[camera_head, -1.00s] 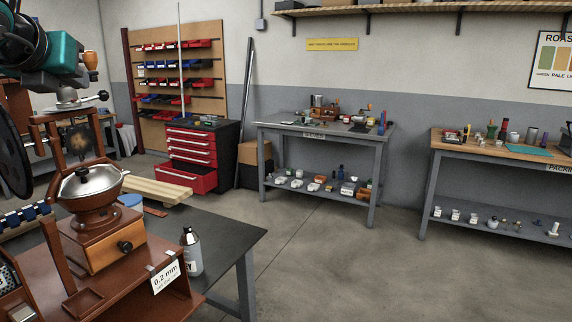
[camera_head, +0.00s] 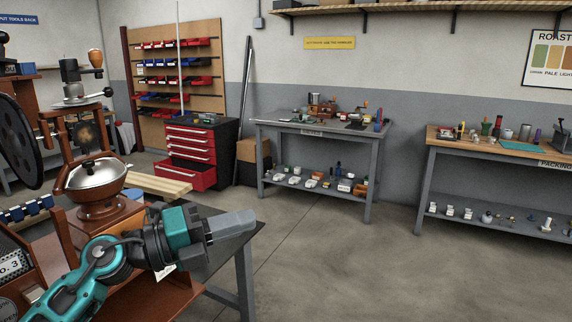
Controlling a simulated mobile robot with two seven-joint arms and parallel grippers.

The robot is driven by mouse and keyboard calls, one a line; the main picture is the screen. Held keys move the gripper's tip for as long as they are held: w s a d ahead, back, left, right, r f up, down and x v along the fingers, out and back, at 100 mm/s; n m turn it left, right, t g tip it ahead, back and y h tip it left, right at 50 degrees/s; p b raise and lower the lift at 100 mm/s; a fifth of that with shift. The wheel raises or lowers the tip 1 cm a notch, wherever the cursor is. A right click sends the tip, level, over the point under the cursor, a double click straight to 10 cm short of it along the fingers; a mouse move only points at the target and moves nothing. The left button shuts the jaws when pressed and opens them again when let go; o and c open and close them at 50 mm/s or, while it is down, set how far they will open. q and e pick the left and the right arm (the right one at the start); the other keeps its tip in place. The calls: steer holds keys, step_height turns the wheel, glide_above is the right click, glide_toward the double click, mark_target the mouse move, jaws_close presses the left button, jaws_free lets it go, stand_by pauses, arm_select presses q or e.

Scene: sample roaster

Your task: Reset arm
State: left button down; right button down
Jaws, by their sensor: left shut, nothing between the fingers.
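My left arm comes in from the lower left. Its left gripper (camera_head: 232,225) is shut and empty, with the grey fingers pointing right. It hangs in front of the dark table's right end, over or near the table edge. The arm hides the lower front of the brown roaster stand, most of the 0.2 mm label and the grey bottle. My right gripper is not in view.
The roaster with its silver lidded bowl (camera_head: 97,174) and black wheel (camera_head: 18,140) stands close on the left. A grey workbench (camera_head: 372,152), a red drawer cabinet (camera_head: 190,150) and a packing table (camera_head: 430,150) stand farther back. The floor (camera_head: 390,265) at the right is clear.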

arm_select(q)
steer(key=s+a+f+n+t+y, duration=0.2)
steer(key=a+f+n+t+y, duration=0.15)
steer(key=f+n, duration=0.4)
steer(key=s+a+f+n+t+y, duration=0.2)
steer(key=f+n+y, duration=0.2)
steer(key=f+n, duration=0.4)
steer(key=s+a+f+n+t+y, duration=0.2)
steer(key=a+f+n+t+y, duration=0.15)
steer(key=f+n, duration=0.45)
steer(key=s+a+f+n+g+y, duration=0.1)
steer(key=s+f+n+g+y, duration=0.2)
steer(key=s+f, duration=1)
steer(key=s+n+g, duration=0.1)
steer(key=n+g, duration=0.2)
steer(key=n, duration=0.2)
steer(key=shift+y, duration=0.4)
